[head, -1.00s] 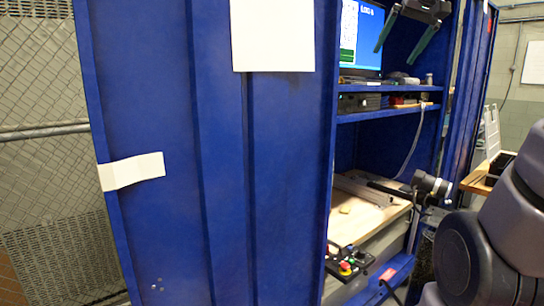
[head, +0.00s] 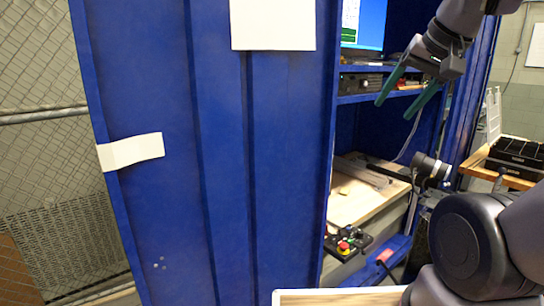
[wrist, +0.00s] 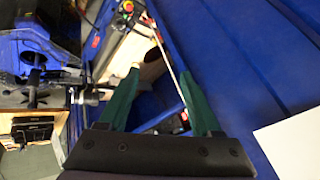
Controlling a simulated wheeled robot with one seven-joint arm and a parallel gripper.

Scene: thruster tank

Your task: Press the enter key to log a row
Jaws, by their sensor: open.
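The monitor (head: 363,24) stands on the upper shelf of the blue cabinet, its top cut off by the frame. A thin dark strip (head: 362,63) lies on the shelf below the screen. I cannot tell whether it is the keyboard, and no enter key can be made out. My gripper (head: 398,107) is open and empty, its green fingers pointing down in front of the cabinet opening, right of the monitor in the picture. In the wrist view the open fingers (wrist: 160,72) have nothing between them, and no keyboard shows.
The cabinet's blue side panel (head: 170,220) fills the middle of the head view. A dark box (head: 360,82) sits on the shelf under the monitor. Below are a wooden bench (head: 350,205) and a control box with a red button (head: 343,246). A black tray (head: 518,150) stands at right.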

